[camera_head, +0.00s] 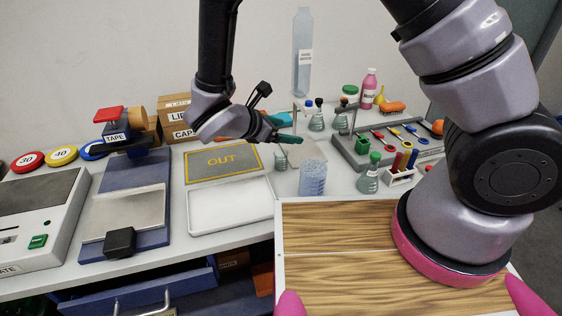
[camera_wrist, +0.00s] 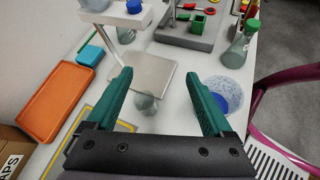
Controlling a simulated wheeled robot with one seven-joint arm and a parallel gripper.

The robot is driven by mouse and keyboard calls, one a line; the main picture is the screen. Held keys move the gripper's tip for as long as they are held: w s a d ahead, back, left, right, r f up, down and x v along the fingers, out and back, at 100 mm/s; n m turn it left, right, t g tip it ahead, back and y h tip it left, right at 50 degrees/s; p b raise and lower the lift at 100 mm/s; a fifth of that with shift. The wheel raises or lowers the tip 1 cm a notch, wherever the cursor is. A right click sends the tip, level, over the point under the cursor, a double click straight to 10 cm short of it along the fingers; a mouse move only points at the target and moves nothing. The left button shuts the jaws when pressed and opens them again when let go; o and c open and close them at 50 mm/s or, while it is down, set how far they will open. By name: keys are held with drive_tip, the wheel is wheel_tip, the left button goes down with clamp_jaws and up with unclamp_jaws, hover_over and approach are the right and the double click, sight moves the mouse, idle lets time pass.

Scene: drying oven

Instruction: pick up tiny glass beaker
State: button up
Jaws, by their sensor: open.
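A tiny glass beaker (camera_head: 281,160) stands on the pale bench, just below and in front of my gripper (camera_head: 290,130) in the head view. In the wrist view the small clear glass (camera_wrist: 147,103) shows between the two green fingers of my gripper (camera_wrist: 160,76), nearer the left finger. The fingers are wide apart, hold nothing, and appear to be above the glass. Its exact shape is hard to make out.
A green-capped flask (camera_head: 368,175) and tube rack (camera_head: 401,174) are farther right. A white tray (camera_head: 230,222) and the OUT mat (camera_head: 222,174) lie left. A stand plate (camera_wrist: 142,75) is close behind.

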drive_tip(key=s+a+f+n+t, duration=0.1)
drive_tip(key=a+f+n, duration=0.1)
drive_tip(key=s+a+f+n+t+y, duration=0.1)
drive_tip(key=f+n, duration=0.1)
drive_tip(key=a+f+n+t+y, duration=0.1)
drive_tip(key=a+f, duration=0.1)
drive_tip(key=shift+s+a+f+n+t, duration=0.3)
drive_tip(key=shift+s+a+f+n, duration=0.05)
drive_tip(key=shift+s+n, duration=0.05)
drive_tip(key=shift+a+f, duration=0.1)
drive_tip(key=shift+f, duration=0.1)
approach(283, 152)
drive_tip(key=x, duration=0.2)
drive_tip(key=shift+w+f, duration=0.15)
drive_tip(key=shift+w, duration=0.25)
drive_tip(key=shift+d+x, duration=0.25)
drive_tip(key=shift+x, duration=2.45)
drive_tip(key=shift+s, duration=0.15)
clamp_jaws()
